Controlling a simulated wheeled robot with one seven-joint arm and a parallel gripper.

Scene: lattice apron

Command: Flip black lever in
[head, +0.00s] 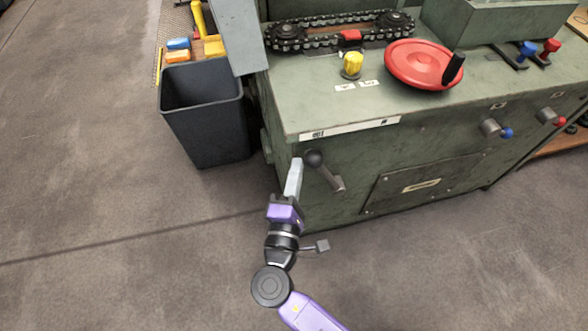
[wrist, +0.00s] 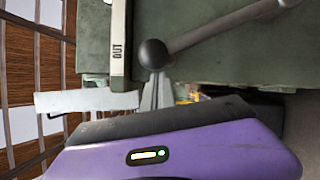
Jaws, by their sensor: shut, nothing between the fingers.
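The black lever has a round black ball knob (head: 314,158) on a grey metal arm (head: 330,176), mounted low on the front of the green machine. The knob points up and left from the pivot. In the wrist view the knob (wrist: 154,54) and arm (wrist: 225,27) show clearly. My gripper (head: 296,164) is shut and empty, just left of the knob in the head view. In the wrist view its fingertips (wrist: 155,83) are right beside the knob. I cannot tell whether they touch it.
A label reading OUT (wrist: 118,48) is on the machine's edge strip. A dark bin (head: 205,120) stands left of the machine. A red handwheel (head: 415,65) and a yellow knob (head: 352,65) sit on top. The floor in front is clear.

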